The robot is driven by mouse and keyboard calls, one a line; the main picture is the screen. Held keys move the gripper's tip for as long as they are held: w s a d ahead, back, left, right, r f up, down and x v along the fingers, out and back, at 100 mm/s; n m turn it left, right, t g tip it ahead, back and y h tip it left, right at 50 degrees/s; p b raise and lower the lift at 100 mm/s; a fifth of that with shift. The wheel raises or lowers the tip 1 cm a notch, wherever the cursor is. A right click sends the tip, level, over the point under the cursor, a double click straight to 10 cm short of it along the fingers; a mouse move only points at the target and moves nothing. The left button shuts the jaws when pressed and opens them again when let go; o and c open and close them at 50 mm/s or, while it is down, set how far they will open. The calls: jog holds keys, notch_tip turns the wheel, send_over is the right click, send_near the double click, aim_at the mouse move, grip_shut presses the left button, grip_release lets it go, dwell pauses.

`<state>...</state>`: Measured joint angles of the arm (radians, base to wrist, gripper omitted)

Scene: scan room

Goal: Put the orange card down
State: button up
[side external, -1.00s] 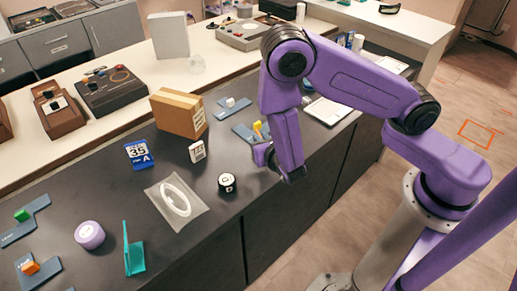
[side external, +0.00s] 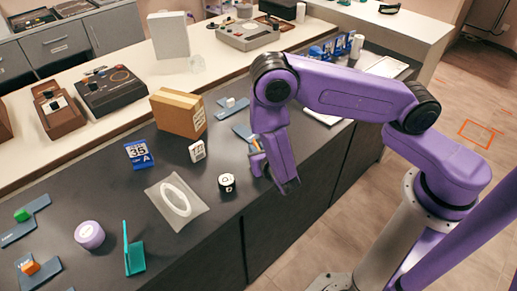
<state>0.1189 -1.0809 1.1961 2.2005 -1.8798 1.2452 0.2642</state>
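My gripper (side external: 276,178) is at the front edge of the dark counter, to the right of the black-and-white cube, pointing down. Its fingers are small and partly hidden by my own arm, so I cannot tell whether they are open or shut. No card clearly shows in it. A small orange piece (side external: 255,144) shows just behind my gripper, mostly covered by my arm, at a blue holder (side external: 243,132). I cannot tell whether it is the orange card. Another orange piece (side external: 30,268) sits on a blue holder at the lower left.
The black-and-white cube (side external: 227,183) stands close to the left. A clear pouch with a white ring (side external: 175,199), a small white block (side external: 197,151), a blue card (side external: 139,154), a cardboard box (side external: 180,113), a purple puck (side external: 90,235) and a teal stand (side external: 133,255) occupy the counter.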

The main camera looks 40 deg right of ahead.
jog(key=shift+o, duration=0.6)
jog(key=shift+r, duration=0.2)
jog(key=v, duration=1.2)
jog(key=s+d+r+m+g+h, duration=0.3)
jog(key=s+d+r+m+g, duration=0.2)
jog(key=d+r+m+g, duration=0.5)
jog(key=s+r+m+g+y, duration=0.2)
jog(key=s+r+m+y, duration=0.4)
jog(key=s, duration=0.6)
jog(key=m+y, duration=0.2)
jog(key=shift+r+m, duration=0.2)
jog(key=shift+m, duration=0.2)
